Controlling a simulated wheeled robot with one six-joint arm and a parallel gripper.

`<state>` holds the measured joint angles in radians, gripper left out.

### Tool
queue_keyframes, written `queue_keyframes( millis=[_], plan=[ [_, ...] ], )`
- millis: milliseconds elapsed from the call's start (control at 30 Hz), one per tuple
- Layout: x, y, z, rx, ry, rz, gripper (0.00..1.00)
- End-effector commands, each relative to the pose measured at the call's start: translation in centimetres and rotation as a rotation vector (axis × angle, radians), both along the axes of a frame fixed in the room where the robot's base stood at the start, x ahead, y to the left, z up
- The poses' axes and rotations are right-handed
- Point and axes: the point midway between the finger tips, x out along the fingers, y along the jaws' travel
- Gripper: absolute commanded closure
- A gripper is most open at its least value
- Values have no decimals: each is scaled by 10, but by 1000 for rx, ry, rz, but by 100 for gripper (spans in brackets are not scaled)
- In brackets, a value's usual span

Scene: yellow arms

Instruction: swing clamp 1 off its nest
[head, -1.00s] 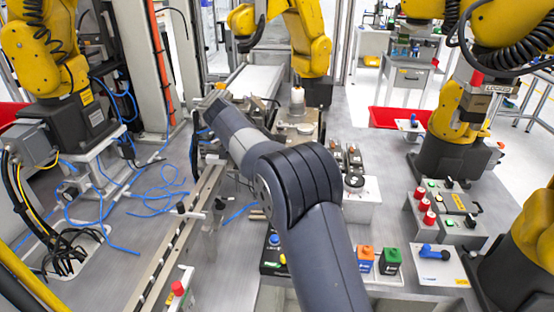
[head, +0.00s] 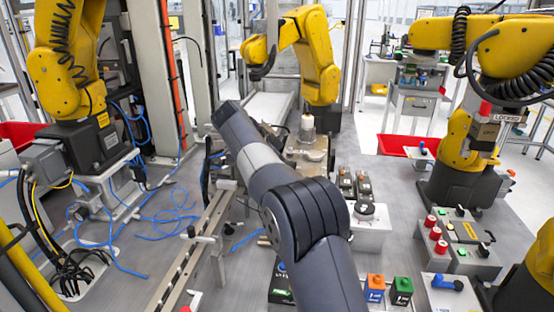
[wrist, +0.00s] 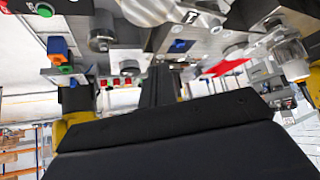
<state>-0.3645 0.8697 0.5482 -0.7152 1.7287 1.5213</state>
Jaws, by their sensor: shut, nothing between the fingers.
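In the head view a metal fixture (head: 308,148) with a pale upright cylinder (head: 307,124) stands past my forearm; my arm covers part of it. I cannot tell for sure which part is clamp 1 or its nest. In the wrist view a metal plate (wrist: 176,32) with a small marked label lies beyond my fingers. My gripper (wrist: 159,72) shows there as a narrow dark pair of fingers, shut and empty, seemingly apart from the plate. The gripper itself is hidden in the head view.
A metal rail (head: 190,255) with T-shaped handles runs left of my arm. Blue hoses (head: 165,222) lie loose on the table. Orange (head: 375,288) and green (head: 401,291) blocks and a red-button box (head: 458,248) stand right. Yellow arms (head: 318,55) stand around.

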Motion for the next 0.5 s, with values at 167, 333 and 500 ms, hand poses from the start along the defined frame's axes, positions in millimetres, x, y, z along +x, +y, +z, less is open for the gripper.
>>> queue_keyframes(
  millis=[167,333,500],
  plan=[
    [3,13,16,-1,0,0,100],
    [3,18,21,0,1,-1,100],
    [3,19,22,0,1,-1,100]
  ],
)
